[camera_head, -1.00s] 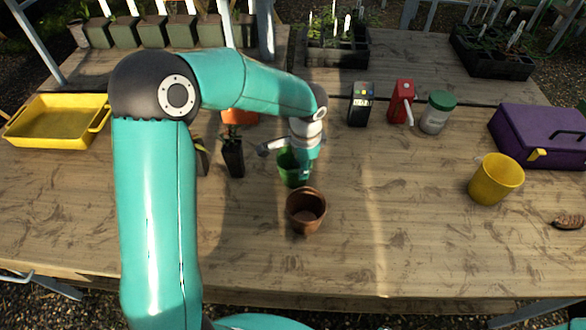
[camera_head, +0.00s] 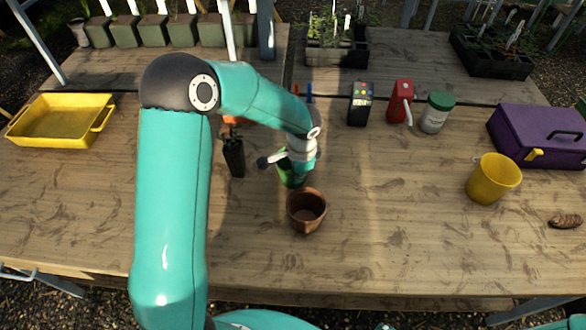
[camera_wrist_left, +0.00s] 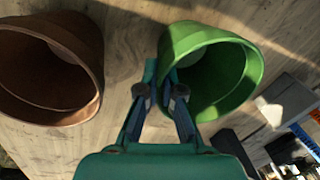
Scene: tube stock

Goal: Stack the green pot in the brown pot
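The green pot (camera_head: 285,170) stands just behind the brown pot (camera_head: 306,212) on the wooden table, partly hidden by my left gripper (camera_head: 298,178). The brown pot is upright and empty. In the left wrist view the green pot (camera_wrist_left: 222,75) is at the right and the brown pot (camera_wrist_left: 62,68) at the left, apart. My left gripper (camera_wrist_left: 161,80) has its fingers close together at the green pot's near rim, one on each side of the wall. Whether they press on it cannot be told. My right gripper is out of view.
A dark pot with a plant (camera_head: 234,155) stands left of the green pot. A yellow tray (camera_head: 62,142) lies far left. A black box (camera_head: 360,105), red bottle (camera_head: 400,103) and jar (camera_head: 436,115) stand behind right. A yellow pot (camera_head: 493,180) and purple toolbox (camera_head: 530,135) are right.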

